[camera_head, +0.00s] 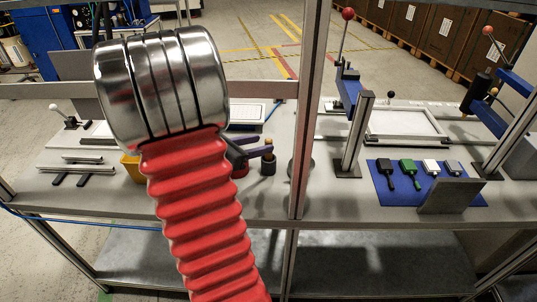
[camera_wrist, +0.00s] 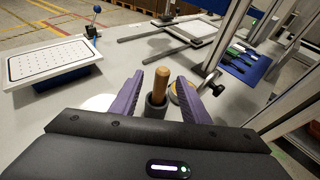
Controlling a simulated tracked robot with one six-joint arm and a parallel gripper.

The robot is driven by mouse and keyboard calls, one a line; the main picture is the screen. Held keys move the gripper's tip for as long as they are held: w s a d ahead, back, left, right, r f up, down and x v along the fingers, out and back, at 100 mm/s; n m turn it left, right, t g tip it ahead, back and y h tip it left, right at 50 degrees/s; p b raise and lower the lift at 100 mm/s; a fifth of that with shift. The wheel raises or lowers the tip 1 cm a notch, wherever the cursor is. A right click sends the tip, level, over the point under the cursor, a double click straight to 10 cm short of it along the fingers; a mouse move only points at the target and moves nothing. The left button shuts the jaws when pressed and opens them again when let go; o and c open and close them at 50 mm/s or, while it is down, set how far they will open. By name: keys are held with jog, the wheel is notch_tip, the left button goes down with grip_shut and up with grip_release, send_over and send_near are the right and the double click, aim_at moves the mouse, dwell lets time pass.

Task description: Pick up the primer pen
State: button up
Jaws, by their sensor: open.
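The primer pen appears to be the tan cylinder (camera_wrist: 161,82) standing upright in a dark round holder (camera_wrist: 156,112) on the bench. In the head view its brown top (camera_head: 268,157) shows just by the purple finger, above the dark holder (camera_head: 268,168). My gripper (camera_wrist: 160,80) is open and empty. Its two purple fingers lie left and right of the pen in the wrist view, with gaps on both sides. I cannot tell how far the fingertips reach past the pen. My red bellows arm hides part of the bench in the head view.
A round disc (camera_wrist: 184,93) lies close behind the right finger. A metal post (camera_head: 299,110) stands right of the holder. A white perforated plate (camera_wrist: 48,60) is at the left. A blue mat (camera_head: 385,185) with several small tools lies at the right.

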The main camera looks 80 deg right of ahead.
aim_at(269, 143)
jog(key=shift+x, duration=2.25)
jog(key=shift+s+a, duration=0.1)
jog(key=shift+s, duration=0.05)
jog(key=shift+c, duration=0.5)
grip_shut()
